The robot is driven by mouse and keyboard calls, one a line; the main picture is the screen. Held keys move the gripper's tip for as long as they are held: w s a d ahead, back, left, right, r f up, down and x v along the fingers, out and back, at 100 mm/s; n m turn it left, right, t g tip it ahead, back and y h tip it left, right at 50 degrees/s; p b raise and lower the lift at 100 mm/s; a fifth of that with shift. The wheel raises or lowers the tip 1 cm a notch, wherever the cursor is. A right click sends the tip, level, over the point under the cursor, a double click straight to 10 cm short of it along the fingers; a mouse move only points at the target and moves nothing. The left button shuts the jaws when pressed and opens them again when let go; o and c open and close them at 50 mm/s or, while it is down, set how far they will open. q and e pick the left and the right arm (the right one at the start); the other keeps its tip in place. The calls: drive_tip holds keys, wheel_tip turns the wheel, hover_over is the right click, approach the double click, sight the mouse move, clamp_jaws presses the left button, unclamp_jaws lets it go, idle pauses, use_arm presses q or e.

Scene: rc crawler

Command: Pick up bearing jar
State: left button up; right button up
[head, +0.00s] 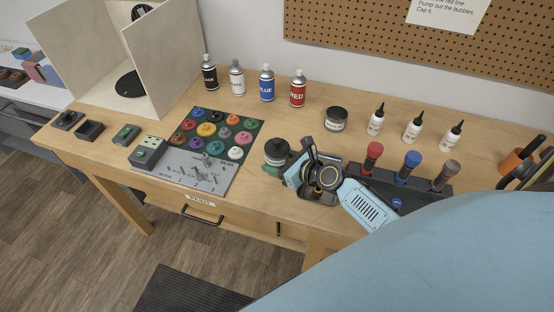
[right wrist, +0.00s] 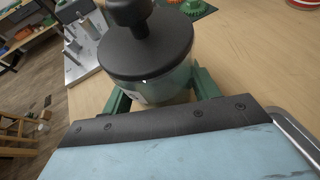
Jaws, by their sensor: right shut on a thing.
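A clear jar with a black knobbed lid, which I take as the bearing jar (head: 277,152), is at the middle of the bench, just right of the paint board. It also shows large in the right wrist view (right wrist: 147,62), upright. My right gripper (head: 273,167) reaches in from the right, and its green fingers are on the jar's two sides below the lid. In the right wrist view the gripper (right wrist: 160,90) is shut on the jar, which hides part of the fingers. I cannot tell whether the jar's base touches the bench. My left gripper is not in view.
The board with several coloured pots (head: 259,125) lies left of the jar. Paint bottles (head: 267,83) and white dropper bottles (head: 413,129) stand at the back. A dark rack with coloured-handled tools (head: 425,188) is at the right.

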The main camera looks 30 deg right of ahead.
sight(279, 141)
drive_tip(key=shift+c, duration=1.1)
drive_tip(key=shift+r, duration=0.15)
wheel_tip(279, 141, up, 9)
drive_tip(key=p, duration=0.4)
drive_tip(key=shift+p, duration=0.35)
drive_tip(key=shift+r, duration=0.45)
